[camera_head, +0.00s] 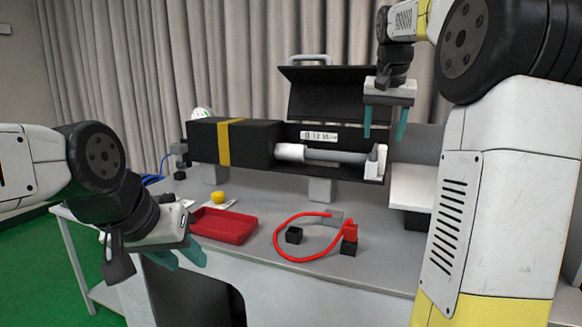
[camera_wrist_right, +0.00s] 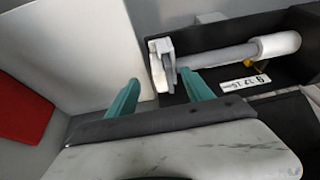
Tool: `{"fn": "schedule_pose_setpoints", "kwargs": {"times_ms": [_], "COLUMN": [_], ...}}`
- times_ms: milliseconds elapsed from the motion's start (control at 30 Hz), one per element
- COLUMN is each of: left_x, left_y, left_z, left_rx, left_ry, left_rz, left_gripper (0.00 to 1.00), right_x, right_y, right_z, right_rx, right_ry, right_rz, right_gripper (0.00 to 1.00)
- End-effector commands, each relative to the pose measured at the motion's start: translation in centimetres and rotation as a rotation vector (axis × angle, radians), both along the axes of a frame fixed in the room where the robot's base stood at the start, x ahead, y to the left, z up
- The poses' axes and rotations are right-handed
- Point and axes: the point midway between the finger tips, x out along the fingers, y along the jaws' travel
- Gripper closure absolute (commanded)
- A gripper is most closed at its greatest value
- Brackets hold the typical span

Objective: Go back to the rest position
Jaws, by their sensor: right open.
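My right gripper (camera_head: 385,132) is raised in front of the right end of the drop tower's open black case, its two teal fingers apart with nothing between them. In the right wrist view the fingers (camera_wrist_right: 159,86) are also apart and empty, and the white end block of the tube assembly (camera_wrist_right: 160,64) shows just beyond them. My left gripper (camera_head: 182,260) is low at the left, by the table's front edge near the red tray. Its two teal fingers are apart and no object shows between them.
The black case (camera_head: 232,143) lies along the table, its lid (camera_head: 330,95) up and a grey-white tube (camera_head: 335,156) inside. A curtain hangs behind.

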Motion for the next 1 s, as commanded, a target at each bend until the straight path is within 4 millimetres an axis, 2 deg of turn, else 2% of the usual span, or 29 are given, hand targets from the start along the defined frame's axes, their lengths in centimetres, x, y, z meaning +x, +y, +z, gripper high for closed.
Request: {"fn": "schedule_pose_setpoints", "kwargs": {"times_ms": [67, 267, 500, 600, 700, 800, 1000], "left_x": [0.0, 0.0, 0.0, 0.0, 0.0, 0.0, 0.0], "left_y": [0.0, 0.0, 0.0, 0.0, 0.0, 0.0, 0.0], "left_z": [0.0, 0.0, 0.0, 0.0, 0.0, 0.0, 0.0], "left_rx": [0.0, 0.0, 0.0, 0.0, 0.0, 0.0, 0.0], "left_ry": [0.0, 0.0, 0.0, 0.0, 0.0, 0.0, 0.0], "left_rz": [0.0, 0.0, 0.0, 0.0, 0.0, 0.0, 0.0], "left_gripper": [0.63, 0.63, 0.63, 0.63, 0.63, 0.63, 0.63], "right_x": [-2.5, -10.1, -19.6, -22.5, -24.3, -25.2, -25.4], "right_y": [0.8, 5.5, 11.7, 13.3, 14.2, 14.7, 14.8], "right_z": [-1.0, -4.7, -10.7, -13.2, -15.1, -16.1, -16.3], "right_rx": [0.045, 0.129, 0.131, 0.112, 0.097, 0.087, 0.084], "right_ry": [-0.013, -0.07, -0.142, -0.16, -0.169, -0.175, -0.174], "right_rz": [0.052, 0.226, 0.403, 0.449, 0.476, 0.489, 0.494], "right_gripper": [0.4, 0.4, 0.4, 0.4, 0.4, 0.4, 0.4]}}
